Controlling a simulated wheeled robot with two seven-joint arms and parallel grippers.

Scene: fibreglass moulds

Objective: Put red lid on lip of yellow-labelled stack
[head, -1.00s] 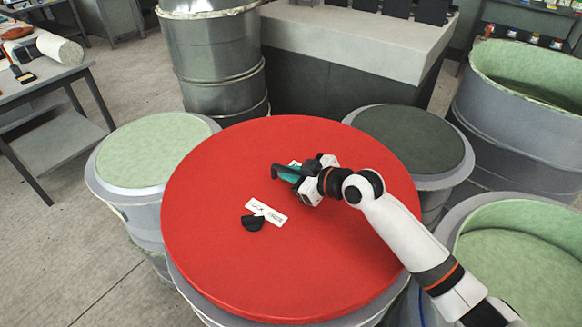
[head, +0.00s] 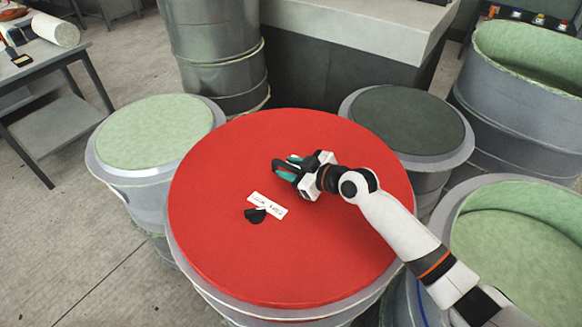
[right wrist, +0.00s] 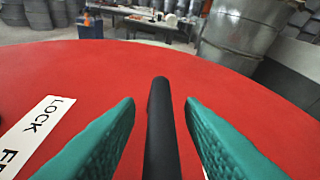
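The large round red lid (head: 225,255) lies flat over the grey stack (head: 330,316) in the middle of the head view. Its surface fills most of the right wrist view (right wrist: 60,75). I cannot tell how closely it sits on the lip. My right gripper (head: 284,169) is low over the lid's middle. In the wrist view its green fingers (right wrist: 161,128) stand open on both sides of a black bar (right wrist: 161,125), with a gap on each side. A black handle-like piece (head: 255,215) is on the lid near a white label (head: 267,205). No yellow label shows. My left gripper is out of view.
Moulds with pale green tops stand at left (head: 155,130) and lower right (head: 515,240). A dark-topped mould (head: 410,118) stands behind right, and a tall grey drum (head: 215,55) behind. A grey bench (head: 365,30) is at the back. Open floor (head: 70,215) lies at left.

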